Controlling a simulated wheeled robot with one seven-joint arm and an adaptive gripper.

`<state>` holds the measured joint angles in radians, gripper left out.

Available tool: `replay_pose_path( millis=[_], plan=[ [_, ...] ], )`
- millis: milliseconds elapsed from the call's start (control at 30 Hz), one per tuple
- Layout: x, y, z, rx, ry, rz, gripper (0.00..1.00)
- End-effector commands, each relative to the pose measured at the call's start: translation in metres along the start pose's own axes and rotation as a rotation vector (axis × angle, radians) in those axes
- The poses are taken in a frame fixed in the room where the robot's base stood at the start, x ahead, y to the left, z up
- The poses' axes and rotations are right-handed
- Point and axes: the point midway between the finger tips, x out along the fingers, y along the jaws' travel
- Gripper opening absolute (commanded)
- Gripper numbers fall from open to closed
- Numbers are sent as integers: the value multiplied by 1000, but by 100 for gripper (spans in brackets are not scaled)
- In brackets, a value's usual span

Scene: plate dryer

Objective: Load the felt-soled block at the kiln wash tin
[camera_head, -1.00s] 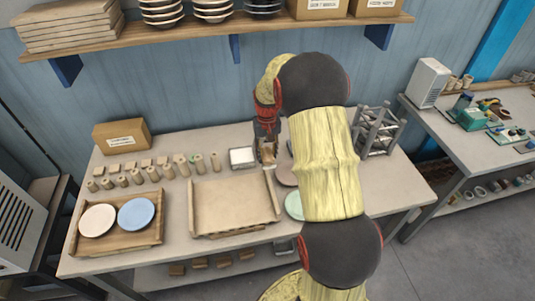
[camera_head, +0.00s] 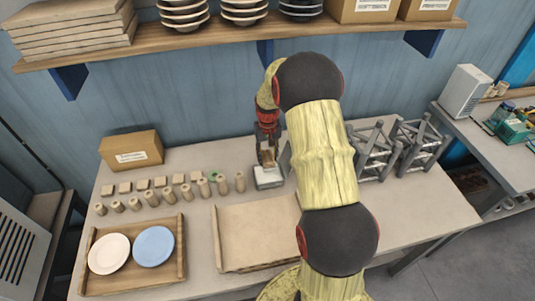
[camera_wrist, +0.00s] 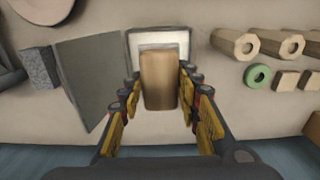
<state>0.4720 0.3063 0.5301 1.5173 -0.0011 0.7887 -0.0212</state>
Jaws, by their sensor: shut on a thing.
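My gripper (camera_head: 267,149) is shut on a tan wooden block (camera_head: 270,158). In the wrist view the block (camera_wrist: 160,82) stands between the two fingers of my gripper (camera_wrist: 160,88). The kiln wash tin, a shallow square white-rimmed tray (camera_head: 268,184), sits on the bench right below the block in the head view. In the wrist view its white rim (camera_wrist: 158,34) shows behind the block, which covers part of it. I cannot tell whether the block touches the wash. The block's felt sole is hidden.
Small posts and blocks (camera_head: 165,192) stand in rows left of the tin, with a green ring (camera_wrist: 257,76) among them. A wooden tray (camera_head: 178,270) holds a white and a blue plate. A wide board (camera_head: 258,235) lies in front. Metal racks (camera_head: 372,155) stand right. A grey panel (camera_wrist: 88,75) is beside the tin.

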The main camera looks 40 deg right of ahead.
Motion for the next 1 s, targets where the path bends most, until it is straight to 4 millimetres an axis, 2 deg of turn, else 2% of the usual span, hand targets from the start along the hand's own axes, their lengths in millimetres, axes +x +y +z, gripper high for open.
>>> replay_pose_path(
  millis=[167,700,1000],
  plan=[
    [8,0,0,0,1,0,0],
    [52,0,0,0,1,0,0],
    [57,0,-1,0,2,0,0]
  ],
)
